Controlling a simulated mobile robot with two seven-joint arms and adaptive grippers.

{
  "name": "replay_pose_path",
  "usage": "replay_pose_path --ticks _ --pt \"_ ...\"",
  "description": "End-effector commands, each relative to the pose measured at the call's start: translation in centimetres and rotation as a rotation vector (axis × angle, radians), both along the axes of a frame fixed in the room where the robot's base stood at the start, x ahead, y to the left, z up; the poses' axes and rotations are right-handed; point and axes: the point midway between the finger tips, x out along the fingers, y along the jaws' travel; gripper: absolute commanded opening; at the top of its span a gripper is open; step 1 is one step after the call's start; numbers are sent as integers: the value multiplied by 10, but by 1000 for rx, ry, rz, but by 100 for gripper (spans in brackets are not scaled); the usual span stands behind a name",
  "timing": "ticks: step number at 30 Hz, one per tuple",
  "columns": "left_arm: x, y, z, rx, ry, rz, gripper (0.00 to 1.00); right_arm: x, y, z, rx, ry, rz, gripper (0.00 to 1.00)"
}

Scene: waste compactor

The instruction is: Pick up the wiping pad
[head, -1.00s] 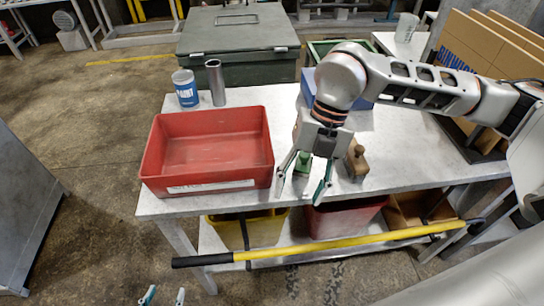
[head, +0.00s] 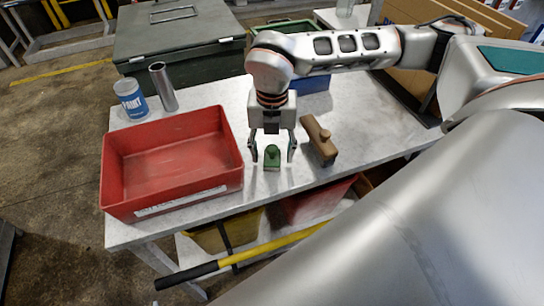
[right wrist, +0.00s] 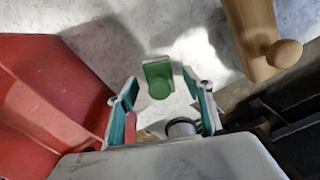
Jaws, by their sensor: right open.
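A small green block with a round green knob, which looks like the wiping pad (head: 272,159), lies on the grey-white table (head: 330,110) to the right of the red tray. My right gripper (head: 272,154) points down at it, open, with one finger on each side. In the right wrist view the pad (right wrist: 159,76) shows just beyond and between the open fingertips (right wrist: 160,84), with nothing held. I cannot tell whether the fingers touch it. My left gripper is not in view.
A red tray (head: 223,180) stands close on the left and a brown wooden block with a knob (head: 320,141) close on the right. A yellow bar (head: 270,246) runs below the table's front edge.

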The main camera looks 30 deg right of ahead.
Motion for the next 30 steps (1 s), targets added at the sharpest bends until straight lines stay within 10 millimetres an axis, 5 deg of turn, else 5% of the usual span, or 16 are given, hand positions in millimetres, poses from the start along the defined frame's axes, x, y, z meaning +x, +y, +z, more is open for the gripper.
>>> replay_pose_path --ticks 10,15,30 --pt "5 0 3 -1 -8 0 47 0 0 -10 1 1 0 51" --pt "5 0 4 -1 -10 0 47 0 0 -10 1 1 0 9" --pt "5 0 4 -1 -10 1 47 1 0 -1 0 -3 0 6"
